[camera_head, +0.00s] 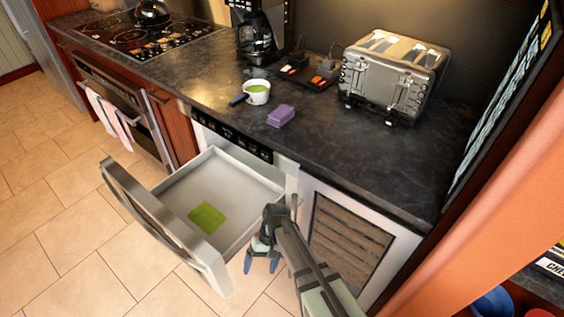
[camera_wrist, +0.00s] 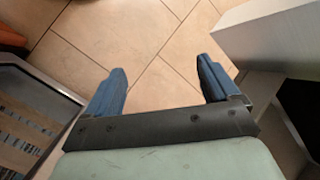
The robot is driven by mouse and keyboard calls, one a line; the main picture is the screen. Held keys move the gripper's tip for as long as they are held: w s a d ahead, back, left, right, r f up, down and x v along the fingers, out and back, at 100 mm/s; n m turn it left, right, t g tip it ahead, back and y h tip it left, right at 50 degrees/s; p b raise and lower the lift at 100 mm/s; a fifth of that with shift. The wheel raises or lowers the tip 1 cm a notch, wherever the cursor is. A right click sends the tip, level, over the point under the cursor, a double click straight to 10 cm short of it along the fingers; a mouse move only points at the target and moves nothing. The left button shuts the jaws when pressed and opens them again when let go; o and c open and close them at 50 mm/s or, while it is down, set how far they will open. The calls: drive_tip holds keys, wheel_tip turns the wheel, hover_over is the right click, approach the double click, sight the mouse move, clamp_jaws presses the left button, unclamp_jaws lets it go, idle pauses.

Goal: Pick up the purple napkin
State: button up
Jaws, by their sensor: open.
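The purple napkin (camera_head: 281,115) lies as a small folded block on the dark counter, near the front edge and to the right of the white pot. My gripper (camera_head: 261,265) is open and empty. It points down at the floor, below counter height, just right of the open drawer. In the wrist view my gripper's two blue fingers (camera_wrist: 161,88) stand wide apart with only floor tiles between them. The napkin is not in the wrist view.
The microwave drawer (camera_head: 239,188) is pulled out, with a green cloth (camera_head: 207,217) inside. The counter (camera_head: 200,85) carries a white pot (camera_head: 257,95), a toaster (camera_head: 393,78), a coffee maker (camera_head: 255,32) and a stove (camera_head: 140,38). Counter around the napkin is mostly clear.

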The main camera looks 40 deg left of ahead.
drive_tip(key=a+r, duration=0.5)
wheel_tip(320, 180, up, 46)
drive_tip(key=m+t+y, duration=0.1)
drive_tip(key=m+t, duration=0.5)
drive_tip(key=m, duration=0.4)
hover_over(281, 112)
wheel_tip(281, 112, down, 14)
drive_tip(key=shift+r, duration=0.2)
drive_tip(key=shift+c, duration=0.2)
